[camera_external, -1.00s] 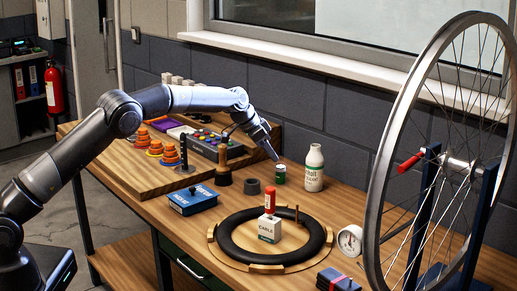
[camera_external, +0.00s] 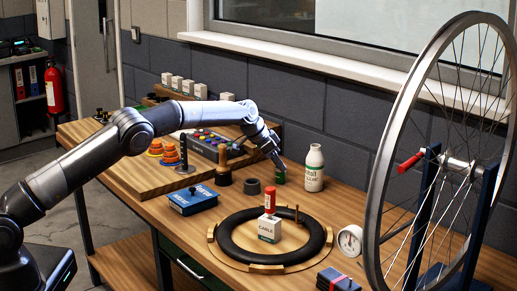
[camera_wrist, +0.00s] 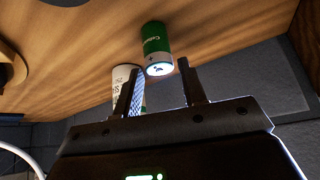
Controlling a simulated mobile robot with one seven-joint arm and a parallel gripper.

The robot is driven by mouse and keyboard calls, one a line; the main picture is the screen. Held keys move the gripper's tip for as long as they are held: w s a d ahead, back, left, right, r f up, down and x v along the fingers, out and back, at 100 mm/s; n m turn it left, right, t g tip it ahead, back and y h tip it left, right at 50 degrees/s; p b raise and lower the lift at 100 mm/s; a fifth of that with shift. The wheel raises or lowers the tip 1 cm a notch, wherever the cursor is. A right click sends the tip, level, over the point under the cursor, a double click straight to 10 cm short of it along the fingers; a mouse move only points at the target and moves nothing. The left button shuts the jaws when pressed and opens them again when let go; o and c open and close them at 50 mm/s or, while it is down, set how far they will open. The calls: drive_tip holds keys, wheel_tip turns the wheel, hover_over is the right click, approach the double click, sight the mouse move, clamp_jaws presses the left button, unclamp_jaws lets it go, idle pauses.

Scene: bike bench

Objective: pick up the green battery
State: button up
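The green battery (camera_external: 281,177) stands upright on the wooden bench, left of the white bottle. In the wrist view the battery (camera_wrist: 156,40) shows its green side and pale end, just beyond my fingertips and roughly in line with the gap between them. My gripper (camera_external: 279,165) points down at the battery from above, its tips close to or overlapping the battery's top in the external view. In the wrist view my gripper (camera_wrist: 159,70) is open, with its two fingers apart and nothing between them. I cannot tell whether a finger touches the battery.
The white bottle (camera_external: 314,168) stands close at the battery's right; it shows behind the left finger in the wrist view (camera_wrist: 123,78). A dark ring (camera_external: 253,187) and blue box (camera_external: 193,199) lie left. A black tyre ring (camera_external: 235,252) lies in front. The wall is behind.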

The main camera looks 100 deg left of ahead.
drive_tip(key=c, duration=0.7)
drive_tip(key=shift+r, duration=0.1)
drive_tip(key=shift+c, duration=0.2)
